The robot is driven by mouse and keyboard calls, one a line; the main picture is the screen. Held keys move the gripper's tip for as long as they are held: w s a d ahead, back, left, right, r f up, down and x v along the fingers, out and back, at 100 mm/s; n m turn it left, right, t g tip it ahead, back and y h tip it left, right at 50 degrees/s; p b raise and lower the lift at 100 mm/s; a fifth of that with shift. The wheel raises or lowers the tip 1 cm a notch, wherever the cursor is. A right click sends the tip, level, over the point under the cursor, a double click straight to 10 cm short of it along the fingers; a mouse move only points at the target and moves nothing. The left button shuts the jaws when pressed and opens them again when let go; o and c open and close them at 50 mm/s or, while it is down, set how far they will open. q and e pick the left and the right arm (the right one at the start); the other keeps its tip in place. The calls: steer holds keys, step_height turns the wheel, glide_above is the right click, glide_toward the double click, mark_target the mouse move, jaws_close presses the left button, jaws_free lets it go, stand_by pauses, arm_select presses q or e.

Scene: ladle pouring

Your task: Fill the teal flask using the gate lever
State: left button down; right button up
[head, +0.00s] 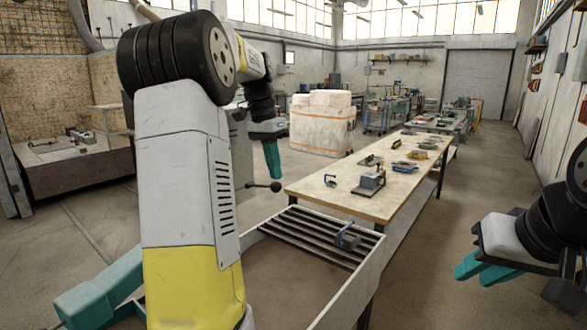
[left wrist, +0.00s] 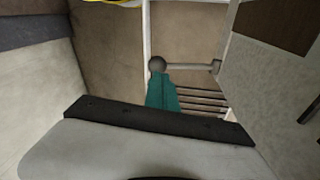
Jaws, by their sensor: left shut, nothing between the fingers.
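The gate lever is a dark rod with a round knob (head: 275,186), sticking out to the right from behind my left arm. In the left wrist view the knob (left wrist: 157,64) and its rod (left wrist: 190,67) reach out from a speckled grey panel (left wrist: 270,95). My left gripper (head: 273,174), with teal fingers, is shut and empty, pointing down beside the knob. In the left wrist view its fingertips (left wrist: 161,82) overlap the knob's lower edge; I cannot tell whether they touch. My right gripper (head: 486,270) hangs away at the right, its opening unclear. I cannot make out the teal flask.
A slatted metal rack (head: 318,236) with a small clamp-like item (head: 347,240) on it lies below the lever. A long wooden table (head: 330,190) with several tools stands beyond. My left arm hides much of the left middle.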

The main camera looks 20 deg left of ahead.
mark_target(281, 188)
arm_select(q)
steer(key=shift+s+d+f+t+y, duration=0.2)
steer(key=shift+d+f+t+y, duration=0.1)
steer(key=shift+d+f+y, duration=0.5)
steer(key=f+y, duration=0.2)
steer(key=shift+s+d+t+y, duration=0.2)
steer(key=shift+t+y, duration=0.1)
steer(key=shift+t, duration=0.1)
steer(key=shift+f, duration=0.7)
steer(key=shift+d+f, duration=0.2)
stand_by(0.9)
steer(key=shift+s, duration=0.1)
stand_by(3.1)
steer(key=v, duration=1)
steer(key=shift+d+r, duration=0.2)
steer(key=shift+r, duration=0.05)
